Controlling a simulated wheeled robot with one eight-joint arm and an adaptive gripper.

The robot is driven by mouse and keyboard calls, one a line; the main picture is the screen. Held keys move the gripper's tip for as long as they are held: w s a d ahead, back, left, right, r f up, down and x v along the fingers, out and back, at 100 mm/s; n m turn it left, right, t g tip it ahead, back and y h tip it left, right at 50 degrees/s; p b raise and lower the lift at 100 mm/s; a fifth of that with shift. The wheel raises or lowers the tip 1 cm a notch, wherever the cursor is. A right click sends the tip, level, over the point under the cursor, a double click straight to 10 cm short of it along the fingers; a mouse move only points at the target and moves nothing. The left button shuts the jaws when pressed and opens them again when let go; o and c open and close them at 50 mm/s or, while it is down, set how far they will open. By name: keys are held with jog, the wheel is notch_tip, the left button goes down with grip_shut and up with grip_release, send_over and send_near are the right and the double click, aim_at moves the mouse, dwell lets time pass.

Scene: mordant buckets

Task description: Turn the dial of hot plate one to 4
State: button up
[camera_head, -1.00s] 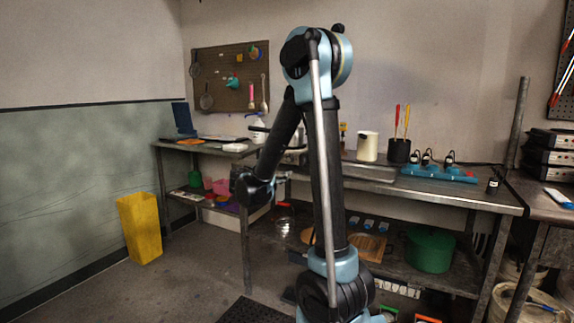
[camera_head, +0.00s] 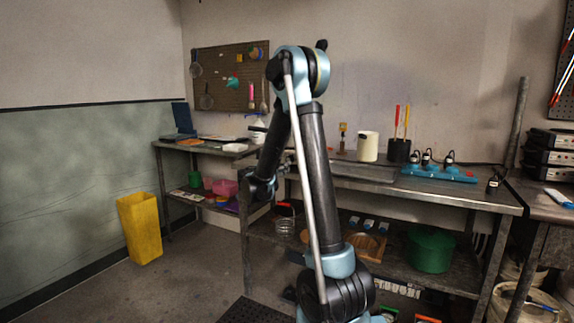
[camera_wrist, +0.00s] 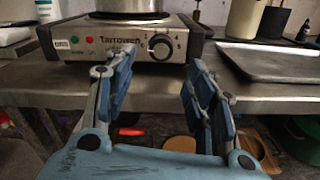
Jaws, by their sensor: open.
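The hot plate (camera_wrist: 85,48) stands on the metal bench in the wrist view, with a metal pot (camera_wrist: 128,8) on top. Its front panel carries the name "Tarrowen", a red and a green light, and a black dial (camera_wrist: 161,47) with numbers around it. The dial's exact setting is too small to read. My gripper (camera_wrist: 155,62) is open and empty, its two blue fingers spread in front of the panel and below the dial, apart from it. In the head view my arm hides most of the hot plate, and my gripper (camera_head: 262,188) shows dark beside the bench.
A metal tray (camera_wrist: 270,62) lies on the bench right of the hot plate. A cream canister (camera_head: 368,147) and a black utensil holder (camera_head: 398,151) stand behind it. A blue power strip (camera_head: 438,173) is farther right. The bench's front edge (camera_wrist: 280,92) runs under my fingers.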

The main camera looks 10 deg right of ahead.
aim_at(288, 160)
jog(key=x, duration=0.8)
jog(key=c, duration=1.1)
